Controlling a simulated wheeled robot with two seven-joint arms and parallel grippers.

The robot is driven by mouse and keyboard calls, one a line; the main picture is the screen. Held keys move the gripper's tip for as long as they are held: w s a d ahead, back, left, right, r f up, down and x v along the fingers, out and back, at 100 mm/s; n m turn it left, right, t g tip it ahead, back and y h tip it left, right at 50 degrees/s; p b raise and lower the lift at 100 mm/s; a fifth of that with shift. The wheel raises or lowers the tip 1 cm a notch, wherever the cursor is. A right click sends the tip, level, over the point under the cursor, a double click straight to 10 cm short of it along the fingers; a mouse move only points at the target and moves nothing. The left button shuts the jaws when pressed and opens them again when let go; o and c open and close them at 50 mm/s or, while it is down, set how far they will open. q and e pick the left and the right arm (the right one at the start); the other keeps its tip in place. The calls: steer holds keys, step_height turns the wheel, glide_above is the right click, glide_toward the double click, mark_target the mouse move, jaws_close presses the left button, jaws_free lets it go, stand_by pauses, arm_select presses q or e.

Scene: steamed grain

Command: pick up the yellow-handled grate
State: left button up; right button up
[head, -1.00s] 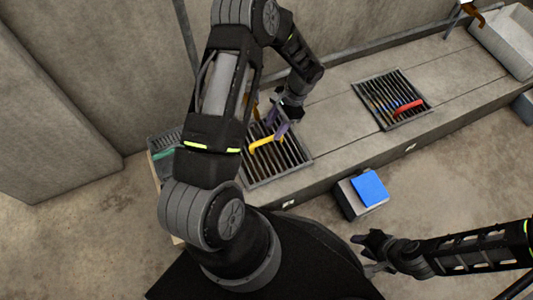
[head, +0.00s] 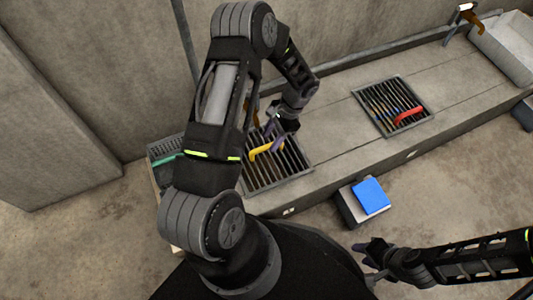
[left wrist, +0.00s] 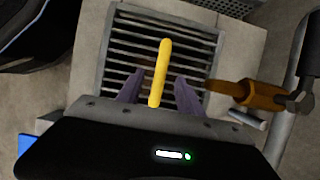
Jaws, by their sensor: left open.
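The yellow-handled grate (head: 286,172) lies in the concrete ledge, left of the middle in the head view. Its yellow handle (head: 266,148) stands up from the dark bars. The grate also shows in the left wrist view (left wrist: 205,40). My left gripper (head: 275,137) is over the grate, close to the handle. In the left wrist view its two purple fingers (left wrist: 158,90) are apart, one on each side of the yellow handle (left wrist: 161,72), with gaps between. My right gripper (head: 368,262) is low at the right, away from the ledge; its jaws are too small to judge.
A second grate with a red handle (head: 408,114) lies further right on the ledge. A blue-topped box (head: 371,194) stands on the floor before the ledge. A grey basin (head: 503,48) is at the far right. A brown-handled tap or valve (left wrist: 245,94) is beside the grate.

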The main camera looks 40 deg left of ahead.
mark_target(267, 145)
arm_select(q)
steer(key=b+x, duration=0.2)
steer(key=x, duration=0.3)
steer(key=shift+w, duration=0.1)
stand_by(0.4)
jaws_close()
stand_by(1.3)
